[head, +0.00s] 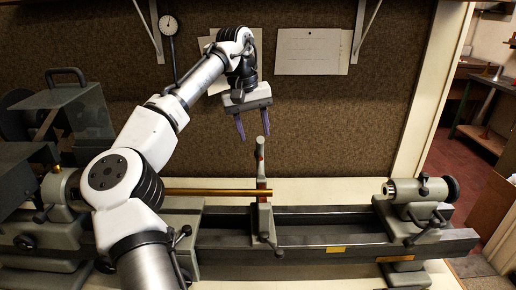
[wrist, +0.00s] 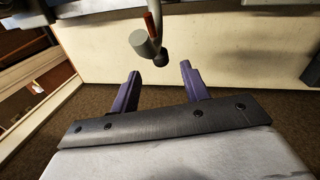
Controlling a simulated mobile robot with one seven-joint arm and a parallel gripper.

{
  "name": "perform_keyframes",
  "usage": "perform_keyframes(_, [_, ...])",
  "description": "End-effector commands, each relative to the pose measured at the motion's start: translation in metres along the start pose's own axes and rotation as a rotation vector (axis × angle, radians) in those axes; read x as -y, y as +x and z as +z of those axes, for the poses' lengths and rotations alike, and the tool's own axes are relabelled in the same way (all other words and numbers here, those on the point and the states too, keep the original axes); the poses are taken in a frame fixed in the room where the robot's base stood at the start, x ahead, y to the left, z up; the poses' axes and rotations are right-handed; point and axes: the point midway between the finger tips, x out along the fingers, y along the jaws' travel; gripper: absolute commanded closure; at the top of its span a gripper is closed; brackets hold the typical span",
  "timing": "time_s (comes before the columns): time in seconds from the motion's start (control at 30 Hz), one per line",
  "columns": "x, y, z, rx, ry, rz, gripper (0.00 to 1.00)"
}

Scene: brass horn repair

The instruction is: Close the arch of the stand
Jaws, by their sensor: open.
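The stand (head: 264,222) sits on the dark lathe bed, seen nearly edge-on. Its narrow upper part, apparently the arch (head: 260,165), rises above the brass tube (head: 218,192) and has a red section. The edge-on angle hides how far the arch is swung. My gripper (head: 254,136) is open and empty, pointing down around the height of the arch's top; contact cannot be told. In the wrist view, my purple fingers (wrist: 160,72) are spread apart. A grey cylinder (wrist: 142,44) and a dark knob (wrist: 160,58) show just beyond them, beside a red piece (wrist: 150,22).
The tailstock (head: 418,200) stands at the right end of the bed (head: 330,236). The pale bench behind the bed is mostly clear.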

Motion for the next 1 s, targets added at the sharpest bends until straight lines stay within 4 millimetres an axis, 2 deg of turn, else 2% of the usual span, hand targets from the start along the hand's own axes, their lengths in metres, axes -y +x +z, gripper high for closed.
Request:
perform_keyframes(0.1, [0.001, 0.022, 0.0, 0.002, 0.0, -0.002, 0.54])
perform_keyframes(0.3, [0.0, 0.051, 0.0, 0.0, 0.001, -0.001, 0.54])
perform_keyframes(0.5, [0.0, 0.063, 0.0, 0.0, 0.0, 0.0, 0.54])
perform_keyframes(0.73, [0.0, 0.064, 0.0, 0.0, 0.0, 0.001, 0.54])
perform_keyframes(0.77, [0.0, 0.064, 0.0, 0.0, 0.0, 0.001, 0.55])
perform_keyframes(1.0, [0.0, 0.064, 0.0, 0.0, 0.0, 0.001, 0.87])
